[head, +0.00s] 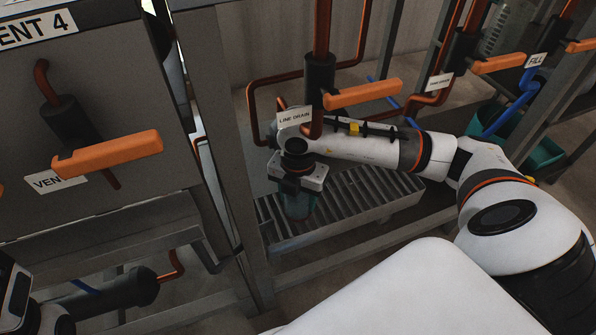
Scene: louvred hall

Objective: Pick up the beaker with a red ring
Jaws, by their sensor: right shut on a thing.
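My right gripper (299,190) reaches in from the right and points down over a slatted metal drain grate. It is shut on a beaker (298,208), a bluish see-through vessel that hangs upright below the jaws. The beaker's upper part is hidden by the gripper, and I cannot make out a red ring on it. I cannot tell whether its bottom touches the grate. Part of my left arm shows at the lower left edge, but its fingertips are out of view.
The grate (372,192) sits in a metal frame. Orange-handled valves stand close by: one above my right forearm (362,93), one on the left panel (108,154). A "LINE DRAIN" label (295,117) hangs above the wrist. A teal bin (545,152) stands at the right.

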